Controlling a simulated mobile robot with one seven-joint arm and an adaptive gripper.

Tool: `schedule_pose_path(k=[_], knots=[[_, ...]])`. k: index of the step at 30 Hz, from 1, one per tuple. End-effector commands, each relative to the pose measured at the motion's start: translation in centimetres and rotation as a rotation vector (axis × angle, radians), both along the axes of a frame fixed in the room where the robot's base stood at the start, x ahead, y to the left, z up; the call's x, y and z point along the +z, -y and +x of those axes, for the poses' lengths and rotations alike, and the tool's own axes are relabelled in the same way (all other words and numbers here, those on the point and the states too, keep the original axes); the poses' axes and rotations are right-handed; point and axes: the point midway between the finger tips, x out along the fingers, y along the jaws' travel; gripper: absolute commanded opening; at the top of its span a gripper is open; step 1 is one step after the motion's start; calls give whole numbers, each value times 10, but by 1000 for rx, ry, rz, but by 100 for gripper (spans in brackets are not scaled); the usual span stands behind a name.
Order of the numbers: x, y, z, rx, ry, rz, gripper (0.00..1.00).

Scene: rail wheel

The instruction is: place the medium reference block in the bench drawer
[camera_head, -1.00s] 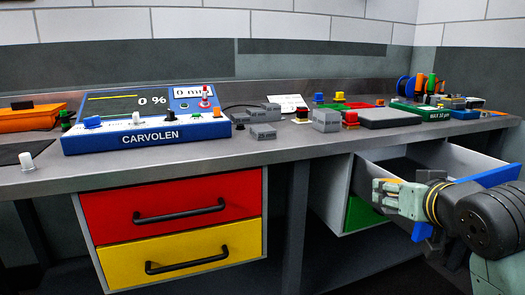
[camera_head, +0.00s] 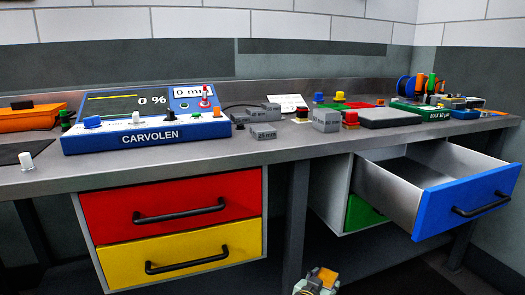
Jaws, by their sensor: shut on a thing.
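Several grey labelled blocks stand on the bench: a small flat one (camera_head: 263,132), another behind it (camera_head: 241,118), and a larger one (camera_head: 325,120) to the right. The labels are too small to read surely, so I cannot tell which is the medium one. The blue-fronted bench drawer (camera_head: 468,203) is pulled out at the right, and its visible inside is empty. My gripper (camera_head: 318,279) shows only partly at the bottom edge, below the bench and left of the drawer, clear of both. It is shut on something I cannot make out.
A Carvolen console (camera_head: 150,122) stands at the bench's left. A red button (camera_head: 350,118), a dark grey plate (camera_head: 388,117) and a green case (camera_head: 420,110) stand at the right. Red (camera_head: 171,201) and yellow (camera_head: 182,251) drawers are shut.

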Motion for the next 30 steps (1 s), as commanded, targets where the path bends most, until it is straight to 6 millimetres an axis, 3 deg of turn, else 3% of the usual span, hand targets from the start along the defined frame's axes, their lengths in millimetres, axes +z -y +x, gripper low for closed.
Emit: schedule_pose_path(k=[6,12,15,21,30], knots=[[-68,-79,-20,98,4,-1,0],[-105,-139,-45,201,7,0,0],[-115,-158,-55,237,8,1,0],[-124,-175,-66,269,6,4,0],[-123,-177,-66,274,8,0,0]])
